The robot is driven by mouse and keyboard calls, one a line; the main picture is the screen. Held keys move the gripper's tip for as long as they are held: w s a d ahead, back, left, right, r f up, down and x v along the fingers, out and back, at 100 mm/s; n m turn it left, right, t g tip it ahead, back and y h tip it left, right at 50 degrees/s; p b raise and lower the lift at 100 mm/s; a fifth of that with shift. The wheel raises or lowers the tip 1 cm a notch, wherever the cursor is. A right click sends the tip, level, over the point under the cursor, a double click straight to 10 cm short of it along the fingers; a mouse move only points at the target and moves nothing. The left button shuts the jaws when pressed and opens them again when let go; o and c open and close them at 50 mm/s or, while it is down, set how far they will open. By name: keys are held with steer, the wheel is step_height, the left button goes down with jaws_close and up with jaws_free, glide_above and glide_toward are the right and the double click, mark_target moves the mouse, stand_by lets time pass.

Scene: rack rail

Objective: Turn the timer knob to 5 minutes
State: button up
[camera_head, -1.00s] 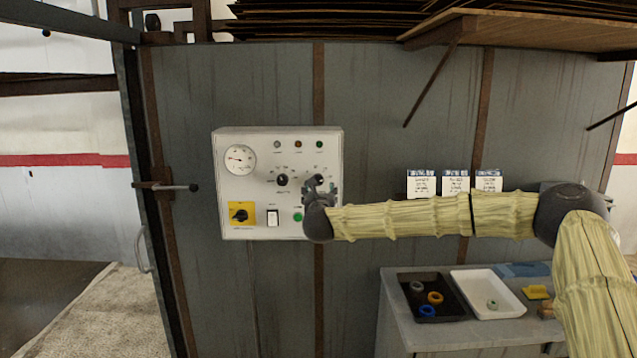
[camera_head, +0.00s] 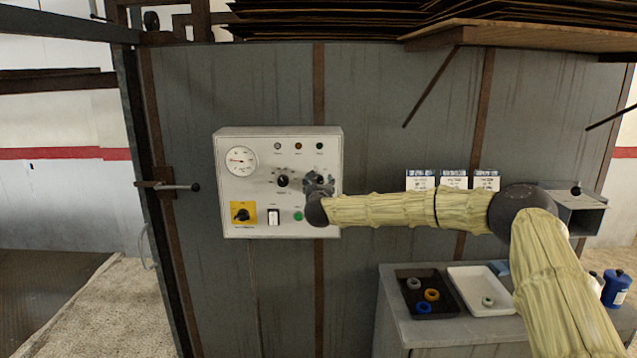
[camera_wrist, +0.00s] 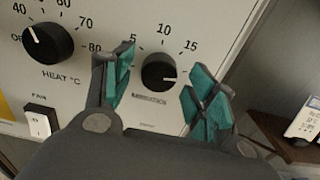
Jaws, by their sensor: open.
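The white control panel (camera_head: 232,190) is mounted on the grey cabinet wall. In the wrist view the black timer knob (camera_wrist: 157,71) sits below the printed 5, 10 and 15, with a minutes label under it. Its pale pointer mark appears on the right side, away from the 5. My gripper (camera_wrist: 163,80) is open, with one teal-padded finger on each side of the knob; contact cannot be told. In the head view my gripper (camera_head: 318,183) covers the timer area of the panel, so that knob is mostly hidden there.
The heat knob (camera_wrist: 48,43) and fan switch (camera_wrist: 40,120) lie left of the fingers. A gauge (camera_head: 241,161), yellow-backed switch (camera_head: 243,214) and green button (camera_head: 298,216) share the panel. A low table (camera_head: 405,325) with trays stands at lower right.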

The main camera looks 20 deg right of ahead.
steer(key=c, duration=1)
steer(key=shift+c, duration=0.2)
